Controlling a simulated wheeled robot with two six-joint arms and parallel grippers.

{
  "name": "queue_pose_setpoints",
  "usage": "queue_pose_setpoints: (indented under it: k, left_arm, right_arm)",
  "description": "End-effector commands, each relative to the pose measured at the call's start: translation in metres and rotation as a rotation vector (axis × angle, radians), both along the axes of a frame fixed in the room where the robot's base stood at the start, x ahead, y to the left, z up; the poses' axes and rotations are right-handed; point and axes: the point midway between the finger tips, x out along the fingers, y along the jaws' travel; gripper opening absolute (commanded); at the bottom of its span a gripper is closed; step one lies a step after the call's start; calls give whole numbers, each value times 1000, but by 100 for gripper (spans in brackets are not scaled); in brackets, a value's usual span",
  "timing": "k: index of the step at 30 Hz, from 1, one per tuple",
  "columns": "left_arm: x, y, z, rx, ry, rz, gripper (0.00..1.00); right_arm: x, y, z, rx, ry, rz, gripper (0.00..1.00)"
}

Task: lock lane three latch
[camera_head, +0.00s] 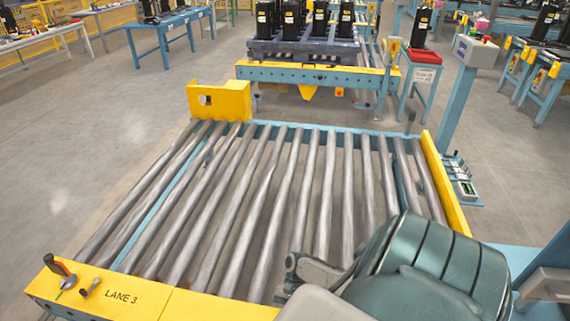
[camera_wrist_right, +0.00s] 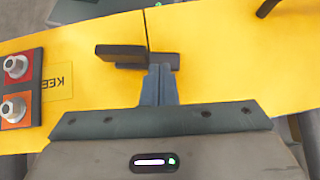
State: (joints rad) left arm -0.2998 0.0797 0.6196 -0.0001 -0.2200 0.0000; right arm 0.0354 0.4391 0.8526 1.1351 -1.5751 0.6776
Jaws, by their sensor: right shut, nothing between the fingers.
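The lane 3 roller bed (camera_head: 265,190) fills the middle of the head view. Its yellow front rail (camera_head: 195,304) carries the words LANE 3. A black-and-orange handle (camera_head: 60,267) and a small dark knob (camera_head: 89,288) stand on the rail's left end. In the right wrist view, my right gripper (camera_wrist_right: 159,72) is shut and empty over a yellow surface (camera_wrist_right: 220,55). Its tips are at a dark, flat bar (camera_wrist_right: 120,52) and bracket lying across a seam. I cannot tell whether they touch, or whether this bar is the latch. My left gripper is not in view.
Orange and red plates (camera_wrist_right: 18,90) with silver knobs sit left of my right gripper. A dark rod (camera_wrist_right: 267,8) shows at the upper right. Beyond the bed stands a loaded blue pallet (camera_head: 305,48). The floor left of the bed is clear.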

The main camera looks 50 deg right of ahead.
Motion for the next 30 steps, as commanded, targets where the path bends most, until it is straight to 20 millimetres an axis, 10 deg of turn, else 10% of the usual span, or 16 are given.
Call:
queue_pose_setpoints:
  k: [30]
  left_arm:
    - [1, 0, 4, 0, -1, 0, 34]
  right_arm:
    - [-7, -4, 0, 0, 0, -19, 0]
